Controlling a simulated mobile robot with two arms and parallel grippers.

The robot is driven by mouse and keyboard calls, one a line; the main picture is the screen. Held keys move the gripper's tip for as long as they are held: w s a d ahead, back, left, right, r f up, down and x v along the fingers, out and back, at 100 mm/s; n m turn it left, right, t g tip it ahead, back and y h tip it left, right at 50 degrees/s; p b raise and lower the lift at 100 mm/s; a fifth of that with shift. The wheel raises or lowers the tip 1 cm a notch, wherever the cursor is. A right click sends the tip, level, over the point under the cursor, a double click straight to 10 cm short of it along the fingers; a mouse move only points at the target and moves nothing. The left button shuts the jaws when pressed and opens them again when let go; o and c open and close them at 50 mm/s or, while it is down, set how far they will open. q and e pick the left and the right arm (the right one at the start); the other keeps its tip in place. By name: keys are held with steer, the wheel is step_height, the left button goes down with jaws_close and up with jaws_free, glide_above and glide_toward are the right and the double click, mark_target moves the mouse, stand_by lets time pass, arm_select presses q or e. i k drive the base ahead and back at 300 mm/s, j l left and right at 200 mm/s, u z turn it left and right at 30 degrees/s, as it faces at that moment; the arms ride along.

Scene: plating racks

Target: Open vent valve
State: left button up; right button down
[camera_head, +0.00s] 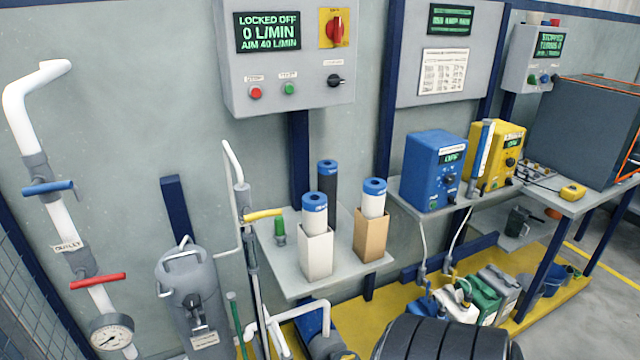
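No valve carries a readable "vent" label. A yellow lever (263,215) sits on a thin white upright pipe (232,160) left of the small shelf, and points right, crosswise to the pipe. A blue lever (48,187) and a red lever (98,281) sit on the thick white outlet pipe (22,118) at the left, both crosswise to it. Which one is the vent valve I cannot tell for sure. Neither of my grippers shows in the head view.
A control panel (238,85) reads "LOCKED OFF, 0 L/MIN, AIM 40 L/MIN". A shelf (300,282) holds blue-capped cartridges. Blue (432,165) and yellow (486,140) units stand further right.

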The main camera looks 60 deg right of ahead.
mark_target(249, 217)
steer(key=z, duration=1.6)
